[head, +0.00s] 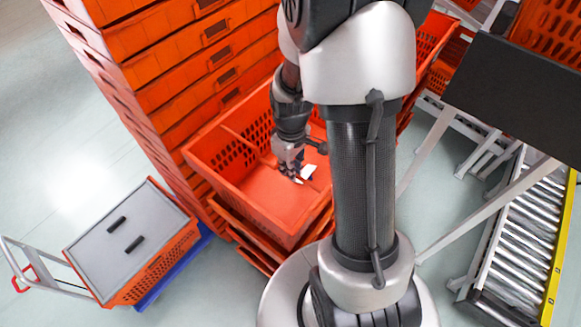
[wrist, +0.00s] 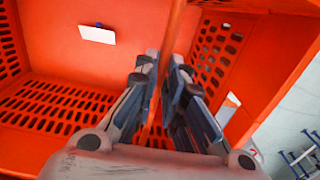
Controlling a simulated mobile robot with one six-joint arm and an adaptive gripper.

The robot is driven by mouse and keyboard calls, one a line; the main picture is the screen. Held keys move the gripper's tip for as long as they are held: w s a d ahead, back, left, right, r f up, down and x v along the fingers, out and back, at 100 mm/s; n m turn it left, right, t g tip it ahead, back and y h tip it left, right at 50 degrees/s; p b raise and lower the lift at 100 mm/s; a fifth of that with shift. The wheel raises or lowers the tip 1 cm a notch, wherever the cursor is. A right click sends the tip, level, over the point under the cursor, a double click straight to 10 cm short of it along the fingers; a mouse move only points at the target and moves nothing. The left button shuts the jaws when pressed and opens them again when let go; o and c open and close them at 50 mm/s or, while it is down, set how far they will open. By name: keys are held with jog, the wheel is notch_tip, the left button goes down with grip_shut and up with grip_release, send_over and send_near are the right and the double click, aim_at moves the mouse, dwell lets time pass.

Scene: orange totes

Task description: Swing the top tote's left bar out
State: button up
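The top tote (head: 205,158) is an open orange tote on the stack, tilted in the head view. A thin orange bar (head: 236,142) crosses its left end. My gripper (head: 297,180) reaches down into the tote, right of that bar in the head view.
A white card (wrist: 97,34) is on the tote wall. A tall stack of orange totes (head: 180,80) stands behind. A cart with a grey-lidded tote (head: 130,240) is at lower left, a roller conveyor (head: 525,240) at right. Floor between is clear.

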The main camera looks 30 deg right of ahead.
jog(key=shift+r+p, duration=0.45)
jog(key=shift+r, duration=0.4)
jog(key=shift+s+a+r+p, duration=0.2)
jog(key=shift+r+p, duration=0.25)
jog(key=shift+r, duration=0.2)
jog(key=shift+s+a+r+p, duration=0.15)
jog(key=shift+r+p, duration=0.25)
jog(key=shift+r, duration=0.2)
jog(key=shift+w, duration=0.15)
jog(key=shift+s+a+r+p, duration=0.15)
jog(key=shift+a+r+p, duration=0.25)
jog(key=shift+r, duration=0.1)
jog(key=shift+s+a+r+p, duration=0.15)
jog(key=shift+a+r+p, duration=0.2)
jog(key=shift+r, duration=0.15)
jog(key=shift+a, duration=0.1)
jog(key=shift+r, duration=0.1)
